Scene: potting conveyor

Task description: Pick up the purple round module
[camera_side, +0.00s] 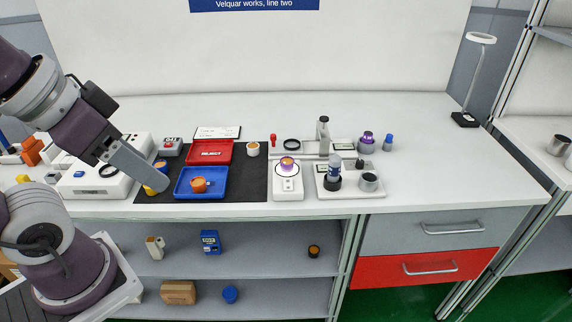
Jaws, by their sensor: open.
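A second purple round piece (367,138) stands further right on a small dark-topped block. I cannot tell from this view which is the module. My gripper (158,184) is at the left, low over the left part of the black mat, well left of both purple pieces. It is open; its fingertips are small and seen edge-on.
A blue tray (219,190) holding an orange-brown round piece and a red reject tray (223,146) lie on the black mat (254,186). A white fixture (375,190) with dark and metal cylinders stands right of the white device. The bench's right side is mostly clear, with a lamp (465,118) behind.

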